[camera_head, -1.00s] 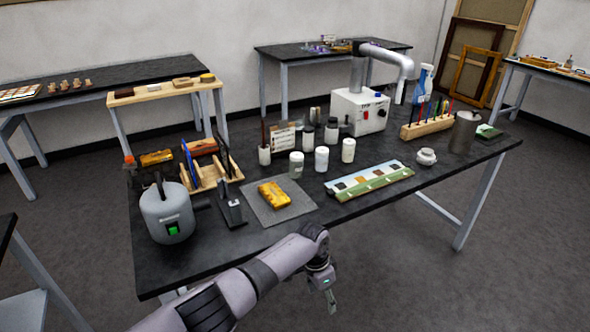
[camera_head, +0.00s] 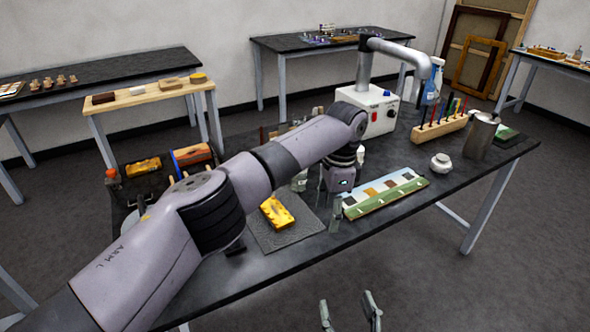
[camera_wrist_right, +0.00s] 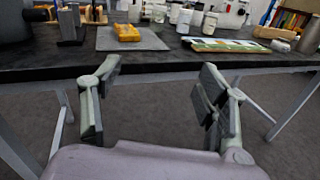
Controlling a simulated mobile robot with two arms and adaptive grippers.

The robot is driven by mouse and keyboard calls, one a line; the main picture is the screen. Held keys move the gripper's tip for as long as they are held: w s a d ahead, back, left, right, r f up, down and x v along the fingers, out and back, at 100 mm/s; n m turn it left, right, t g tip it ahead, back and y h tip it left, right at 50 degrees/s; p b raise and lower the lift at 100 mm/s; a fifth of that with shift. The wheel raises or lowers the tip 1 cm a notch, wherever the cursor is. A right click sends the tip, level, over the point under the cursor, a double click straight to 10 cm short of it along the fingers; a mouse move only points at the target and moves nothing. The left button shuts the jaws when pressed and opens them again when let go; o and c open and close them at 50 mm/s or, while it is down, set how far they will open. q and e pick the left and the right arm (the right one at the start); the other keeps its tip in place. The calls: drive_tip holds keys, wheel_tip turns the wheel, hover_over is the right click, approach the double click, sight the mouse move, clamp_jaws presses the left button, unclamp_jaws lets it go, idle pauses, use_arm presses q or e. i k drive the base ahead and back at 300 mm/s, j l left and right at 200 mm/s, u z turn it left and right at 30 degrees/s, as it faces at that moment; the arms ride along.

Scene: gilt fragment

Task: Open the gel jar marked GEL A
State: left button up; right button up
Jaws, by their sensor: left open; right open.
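Several white jars stand mid-table; one white jar (camera_wrist_right: 184,20) and another (camera_wrist_right: 209,25) show in the right wrist view. In the head view my left arm covers most of them, leaving part of one white jar (camera_head: 360,156) beside the wrist. I cannot read GEL A on any jar. My left gripper (camera_head: 335,215) is open, pointing down over the table between the grey mat and the colour strip, apart from the jars. My right gripper (camera_head: 349,312) is open and empty in front of the table edge; its spread fingers also show in the right wrist view (camera_wrist_right: 160,78).
A yellow block (camera_head: 277,212) lies on a grey mat (camera_head: 297,233). A colour strip (camera_head: 385,195) lies to its right, then a squat white pot (camera_head: 441,163) and a metal canister (camera_head: 481,136). A white machine box (camera_head: 376,112) with a pipe stands behind. The front-right tabletop is clear.

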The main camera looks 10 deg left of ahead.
sight(297, 183)
drive_tip(key=i+j, duration=0.25)
drive_tip(key=i, duration=0.25)
drive_tip(key=i+j, duration=0.2)
drive_tip(key=i, duration=0.3)
